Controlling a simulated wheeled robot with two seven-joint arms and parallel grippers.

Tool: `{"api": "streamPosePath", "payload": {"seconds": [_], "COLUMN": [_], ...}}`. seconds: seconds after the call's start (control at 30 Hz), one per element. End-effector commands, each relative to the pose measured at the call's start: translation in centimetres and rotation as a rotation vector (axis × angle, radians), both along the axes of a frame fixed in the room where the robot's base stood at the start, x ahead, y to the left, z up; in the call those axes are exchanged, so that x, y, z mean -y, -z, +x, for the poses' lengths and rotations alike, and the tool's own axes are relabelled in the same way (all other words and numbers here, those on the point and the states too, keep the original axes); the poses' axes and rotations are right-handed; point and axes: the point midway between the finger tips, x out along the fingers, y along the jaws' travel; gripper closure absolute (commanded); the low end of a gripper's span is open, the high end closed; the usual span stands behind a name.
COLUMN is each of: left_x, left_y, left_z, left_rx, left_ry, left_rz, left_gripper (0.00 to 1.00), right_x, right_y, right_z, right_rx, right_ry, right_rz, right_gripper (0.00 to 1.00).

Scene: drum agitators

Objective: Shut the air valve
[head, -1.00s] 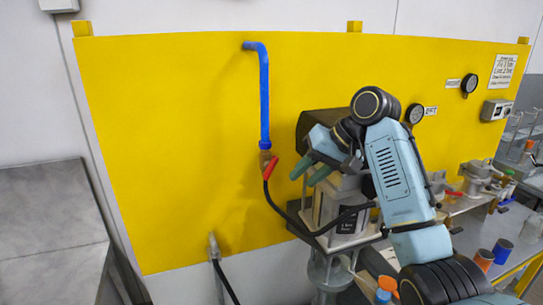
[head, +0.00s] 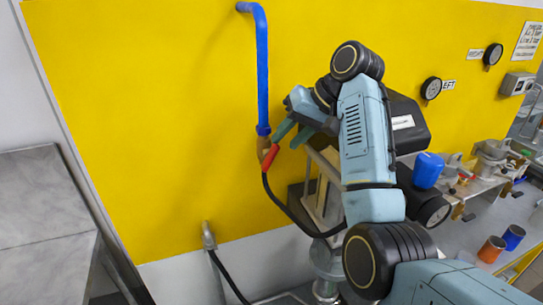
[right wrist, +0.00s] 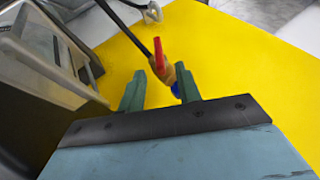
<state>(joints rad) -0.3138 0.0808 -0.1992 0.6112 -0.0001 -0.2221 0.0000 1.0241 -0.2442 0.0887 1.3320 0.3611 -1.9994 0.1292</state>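The air valve has a brass body (head: 263,143) at the lower end of a blue pipe (head: 262,75) on the yellow panel. Its red lever (head: 270,157) slants down and left beside the black hose. My right gripper (head: 285,142) is open just right of the valve, with its green fingers pointing at it. In the right wrist view, my right gripper (right wrist: 161,72) has its fingers apart. The red lever (right wrist: 159,52) shows just past the fingertips, and the brass body (right wrist: 171,75) is close to one finger; I cannot tell if they touch. My left gripper is not in view.
A black hose (head: 279,204) runs from the valve to the agitator stand, close under my right arm. A wall tap with a hose (head: 208,236) is at lower left. Gauges (head: 431,88) and a bench with cups (head: 491,249) are at right. The panel left of the pipe is clear.

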Motion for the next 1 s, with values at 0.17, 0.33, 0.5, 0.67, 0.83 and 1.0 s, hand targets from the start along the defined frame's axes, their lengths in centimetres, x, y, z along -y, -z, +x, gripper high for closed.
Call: {"api": "streamPosePath", "payload": {"seconds": [0.17, 0.33, 0.5, 0.67, 0.83, 1.0], "left_x": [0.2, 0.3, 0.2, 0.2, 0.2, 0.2], "left_y": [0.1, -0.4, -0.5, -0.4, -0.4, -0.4], "left_z": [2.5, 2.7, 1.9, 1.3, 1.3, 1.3], "left_rx": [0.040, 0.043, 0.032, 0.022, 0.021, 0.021], "left_ry": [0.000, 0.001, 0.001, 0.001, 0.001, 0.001], "left_rz": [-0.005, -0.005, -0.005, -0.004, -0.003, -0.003], "left_gripper": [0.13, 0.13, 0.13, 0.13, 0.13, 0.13], "right_x": [-2.1, -3.3, -3.8, -3.9, -3.9, -3.9], "right_y": [3.2, 5.0, 5.9, 6.1, 6.0, 6.0], "right_z": [0.8, 1.3, 1.6, 1.6, 1.6, 1.6], "right_rx": [-0.006, -0.004, -0.002, -0.001, -0.001, 0.000], "right_ry": [-0.003, -0.002, -0.002, -0.001, -0.001, -0.001], "right_rz": [-0.002, -0.002, -0.002, -0.002, -0.002, -0.001], "right_gripper": [0.66, 0.66, 0.66, 0.66, 0.73, 0.95]}}
